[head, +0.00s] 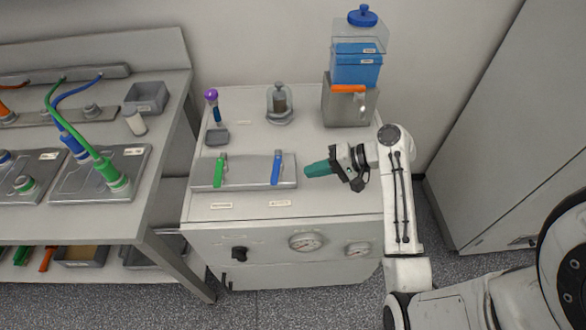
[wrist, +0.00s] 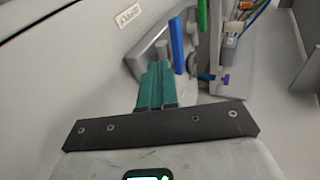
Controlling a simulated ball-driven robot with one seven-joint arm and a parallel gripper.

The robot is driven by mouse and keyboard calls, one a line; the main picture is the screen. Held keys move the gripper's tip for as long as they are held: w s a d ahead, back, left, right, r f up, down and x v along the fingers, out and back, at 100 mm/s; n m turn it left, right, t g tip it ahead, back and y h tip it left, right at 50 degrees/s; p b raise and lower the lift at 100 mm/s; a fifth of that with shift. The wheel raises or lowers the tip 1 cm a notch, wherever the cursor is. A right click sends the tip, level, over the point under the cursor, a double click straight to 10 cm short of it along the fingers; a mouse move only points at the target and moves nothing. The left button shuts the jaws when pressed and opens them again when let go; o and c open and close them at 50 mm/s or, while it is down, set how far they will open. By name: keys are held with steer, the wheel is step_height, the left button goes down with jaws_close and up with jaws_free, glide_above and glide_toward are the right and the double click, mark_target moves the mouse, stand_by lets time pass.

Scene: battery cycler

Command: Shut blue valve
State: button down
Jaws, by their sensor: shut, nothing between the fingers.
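The blue valve handle (head: 276,167) is at the right end of a grey metal plate (head: 247,171) on the cabinet top. It points front to back, across the plate's long side. In the wrist view the blue handle (wrist: 177,45) stands just beyond my fingertips. My gripper (head: 307,171), with teal fingers, is shut and empty, a short gap to the right of the blue handle. The fingers also show in the wrist view (wrist: 158,66). A green valve handle (head: 220,169) is at the plate's left end, lying roughly parallel to the blue one.
Behind my gripper stands a metal box (head: 350,108) with an orange handle (head: 348,89) and a blue tank (head: 357,66). A purple-topped tool (head: 212,101) and a grey fitting (head: 280,103) stand behind the plate. Gauges (head: 306,241) are on the cabinet front. A workbench (head: 125,205) is at left.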

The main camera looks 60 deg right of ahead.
mark_target(279, 174)
steer(key=shift+w+a+f+p, duration=0.2)
steer(key=shift+w+a, duration=0.3)
steer(key=shift+w, duration=0.4)
steer(key=shift+w+a+f+p, duration=0.15)
steer(key=shift+w+a+f, duration=0.1)
steer(key=shift+w+a, duration=0.5)
steer(key=shift+w+a+f+p, duration=0.2)
steer(key=shift+w+a, duration=0.1)
steer(key=shift+w, duration=0.75)
